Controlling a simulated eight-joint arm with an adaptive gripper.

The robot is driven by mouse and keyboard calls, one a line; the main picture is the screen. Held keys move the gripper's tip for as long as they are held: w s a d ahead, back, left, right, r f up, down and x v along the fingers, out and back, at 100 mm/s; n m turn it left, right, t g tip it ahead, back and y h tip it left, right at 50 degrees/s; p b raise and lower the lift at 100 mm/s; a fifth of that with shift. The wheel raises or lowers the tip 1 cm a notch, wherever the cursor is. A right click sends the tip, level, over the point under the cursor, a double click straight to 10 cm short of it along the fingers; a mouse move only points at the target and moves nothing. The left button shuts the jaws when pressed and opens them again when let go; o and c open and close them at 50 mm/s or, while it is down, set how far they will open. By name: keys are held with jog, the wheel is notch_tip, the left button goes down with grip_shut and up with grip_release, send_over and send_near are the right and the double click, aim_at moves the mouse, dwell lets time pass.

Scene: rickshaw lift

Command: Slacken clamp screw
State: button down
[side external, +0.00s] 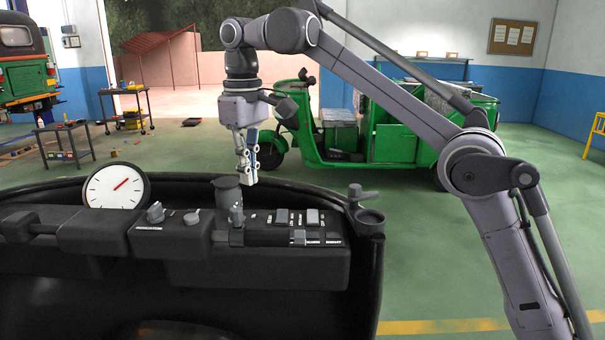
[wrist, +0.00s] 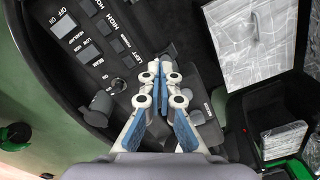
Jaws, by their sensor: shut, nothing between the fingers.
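My gripper (side external: 248,183) hangs from the arm, pointing down, above the far edge of the black dashboard (side external: 300,265). Its fingers are shut and empty. In the wrist view the blue-padded fingertips (wrist: 161,82) meet in front of the dark panel. A dark grey fitting with a side lever (side external: 362,195) stands on the dashboard's right end, to the right of my gripper and apart from it. It may be the clamp screw, but I cannot tell for sure. A dark stubby post (side external: 228,190) stands just left of and below my gripper.
The dashboard carries a round white gauge (side external: 118,188), a grey knob (side external: 155,212) and several labelled switches (side external: 283,216). A green rickshaw (side external: 400,125) is parked behind. A tool cart (side external: 127,108) stands at the back left. Green floor (side external: 480,260) is open at right.

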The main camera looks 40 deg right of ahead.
notch_tip(320, 180, down, 6)
jog(key=a, duration=0.2)
dwell(0.8)
jog(key=shift+s+a+f, duration=0.1)
jog(key=shift+w, duration=0.55)
dwell(0.6)
jog(key=shift+w+d, duration=0.15)
jog(key=shift+d, duration=0.6)
dwell(0.5)
jog(key=shift+d, duration=0.1)
jog(key=shift+s+d, duration=0.15)
jog(key=shift+s, duration=0.15)
notch_tip(320, 180, up, 6)
dwell(0.7)
